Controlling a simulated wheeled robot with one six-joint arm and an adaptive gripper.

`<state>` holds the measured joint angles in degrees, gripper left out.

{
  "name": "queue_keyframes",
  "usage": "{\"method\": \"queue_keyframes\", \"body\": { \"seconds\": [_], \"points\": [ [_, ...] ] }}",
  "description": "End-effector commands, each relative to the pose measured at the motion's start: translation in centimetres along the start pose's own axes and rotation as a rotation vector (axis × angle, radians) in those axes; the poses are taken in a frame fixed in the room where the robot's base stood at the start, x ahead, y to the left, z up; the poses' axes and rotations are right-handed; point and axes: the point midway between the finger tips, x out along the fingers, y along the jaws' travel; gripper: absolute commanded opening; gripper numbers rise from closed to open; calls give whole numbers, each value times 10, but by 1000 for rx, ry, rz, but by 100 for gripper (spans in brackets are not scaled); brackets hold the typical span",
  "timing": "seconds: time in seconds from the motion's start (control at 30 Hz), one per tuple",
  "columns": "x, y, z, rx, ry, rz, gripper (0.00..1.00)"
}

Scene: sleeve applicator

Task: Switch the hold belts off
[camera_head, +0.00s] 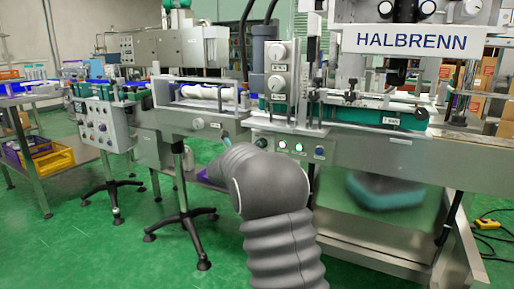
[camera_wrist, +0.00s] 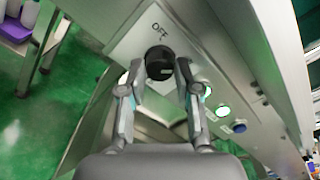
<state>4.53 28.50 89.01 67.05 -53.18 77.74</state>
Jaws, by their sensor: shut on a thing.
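A round black knob (camera_wrist: 159,60) sits on a pale panel plate (camera_wrist: 133,44) in the wrist view, with the word OFF printed beside it. A small pale mark shows on the knob's face; I cannot tell which setting it points to. My gripper (camera_wrist: 158,76) has one finger on each side of the knob and is shut on it. The control panel (camera_head: 292,151) shows there on the machine front, just above my arm.
The HALBRENN machine (camera_head: 412,41) rises above the panel. A stand on splayed feet (camera_head: 183,190) is left of my arm. Green floor is open at the front left.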

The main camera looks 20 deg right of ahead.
Motion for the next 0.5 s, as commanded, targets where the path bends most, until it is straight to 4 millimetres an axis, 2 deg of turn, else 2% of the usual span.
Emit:
{"method": "queue_keyframes", "body": {
  "seconds": [0.27, 0.5],
  "points": [
    [0, -1, 0, -174, 0, 0, 0],
    [0, -1, 1, -398, 1, -1, 0]
  ]
}}
